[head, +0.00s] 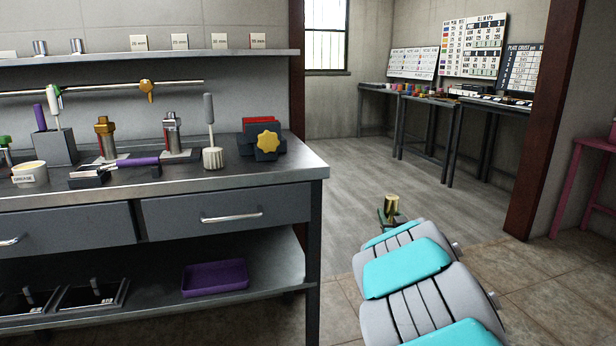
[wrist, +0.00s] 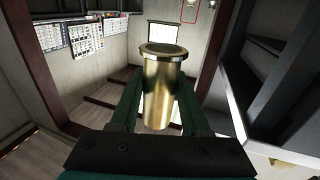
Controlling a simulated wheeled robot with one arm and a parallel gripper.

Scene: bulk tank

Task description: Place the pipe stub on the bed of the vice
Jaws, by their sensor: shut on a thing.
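The pipe stub (head: 391,204) is a brass-coloured tube with a wider rim at its top. My gripper (head: 389,216) is shut on it and holds it roughly upright, to the right of the workbench and clear of it. In the wrist view the stub (wrist: 163,95) stands between the two dark green fingers of my gripper (wrist: 160,100), its rim above them. What looks like the vice (head: 262,142) is a dark block with a yellow star knob and a red part behind, near the bench's right end. Its bed is mostly hidden by its front and knob.
The steel workbench (head: 215,177) carries a white fluted knob with a grey handle (head: 211,135), two metal fittings and a purple-handled tool left of the vice. A shelf (head: 150,58) runs above. A brown post (head: 540,120) stands at right. The floor right of the bench is open.

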